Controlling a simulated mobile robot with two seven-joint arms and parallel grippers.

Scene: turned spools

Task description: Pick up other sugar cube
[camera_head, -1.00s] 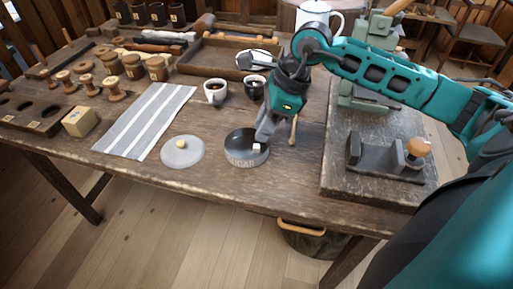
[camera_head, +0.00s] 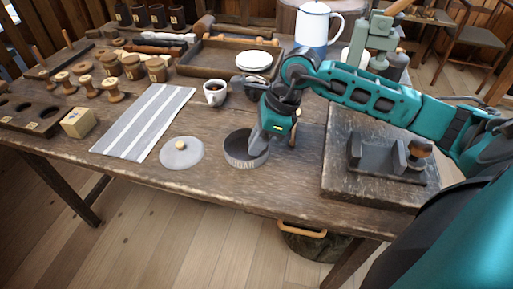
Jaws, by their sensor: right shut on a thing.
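The dark round sugar bowl (camera_head: 236,160), with lettering on its front, stands near the front edge of the table. Its lid (camera_head: 181,155), a pale grey disc with a small light knob, lies on the table to its left. My right gripper (camera_head: 259,144) points down into the right side of the bowl. It is shut on a sugar cube, but its fingers hide the cube. No other cube shows in the bowl. My left gripper is not in view.
A white cup (camera_head: 214,91) of dark liquid stands behind the bowl, and a dark cup is partly hidden by my gripper. A striped cloth (camera_head: 145,120) lies left of the lid. A wooden board with a metal fixture (camera_head: 375,152) is at right.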

